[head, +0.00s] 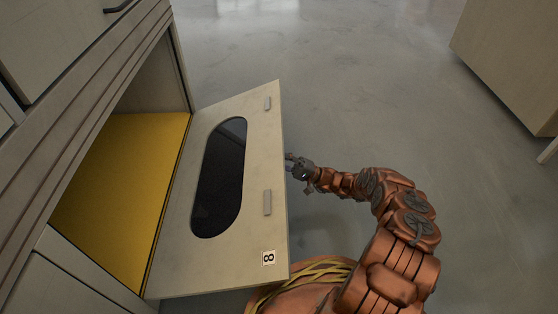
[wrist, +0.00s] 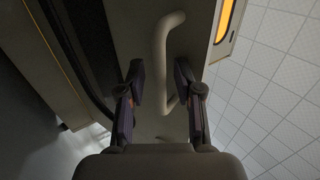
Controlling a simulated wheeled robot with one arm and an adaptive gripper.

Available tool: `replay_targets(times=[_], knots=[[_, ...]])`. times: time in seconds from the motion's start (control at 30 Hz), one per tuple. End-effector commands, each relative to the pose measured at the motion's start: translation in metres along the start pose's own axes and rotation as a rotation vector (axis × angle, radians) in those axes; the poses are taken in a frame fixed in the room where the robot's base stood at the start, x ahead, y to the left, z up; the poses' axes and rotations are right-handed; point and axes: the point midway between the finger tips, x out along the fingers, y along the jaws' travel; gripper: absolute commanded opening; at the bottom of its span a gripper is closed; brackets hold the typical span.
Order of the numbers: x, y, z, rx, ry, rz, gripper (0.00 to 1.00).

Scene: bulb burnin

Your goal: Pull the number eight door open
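The number eight door (head: 257,200) stands open, swung well out from its compartment. It is a pale panel with a long dark oval window (head: 220,178) and a sticker with an 8 (head: 268,257). My gripper (head: 289,160) is just beyond the door's free edge, on the right. In the wrist view, a pale bar handle (wrist: 160,55) runs between and ahead of the fingers of my gripper (wrist: 160,85). The fingers are apart, with visible gaps to the handle. The handle is hidden in the head view.
The open compartment has a yellow inside (head: 120,190). A closed drawer front (head: 55,35) is above left, and another pale panel (head: 60,290) lies below. A pale cabinet (head: 510,60) stands at the upper right. The grey floor (head: 370,80) between is clear.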

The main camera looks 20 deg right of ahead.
Motion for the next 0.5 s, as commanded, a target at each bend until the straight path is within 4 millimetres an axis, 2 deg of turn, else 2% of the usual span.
replay_targets(times=[0.5], knots=[[0.028,-0.044,-0.001,-0.003,0.001,0.000,0.36]])
